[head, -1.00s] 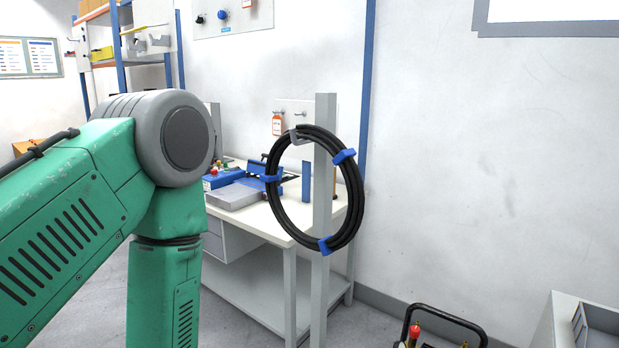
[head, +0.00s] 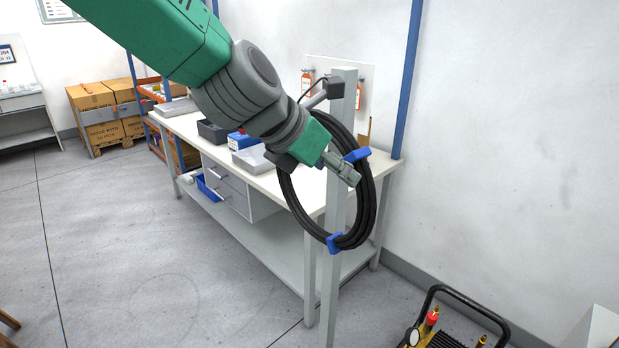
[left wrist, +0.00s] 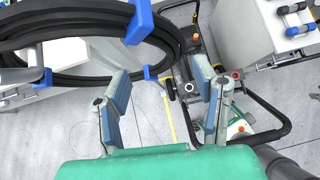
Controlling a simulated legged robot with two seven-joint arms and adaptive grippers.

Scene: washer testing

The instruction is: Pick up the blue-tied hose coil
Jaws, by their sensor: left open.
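The black hose coil (head: 370,205) with blue ties hangs near the top of a grey post (head: 330,285) in the head view. My left gripper (head: 346,172) is in front of the coil, close to its upper right tie (head: 357,154), and overlaps it in the picture. Contact with the coil cannot be told. My right gripper is out of view.
A workbench (head: 265,240) with drawers stands behind the post. A pressure washer with a black frame (head: 470,300) stands on the floor at lower right, and shows in the left wrist view (left wrist: 240,125). Cardboard boxes (head: 105,112) are at back left.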

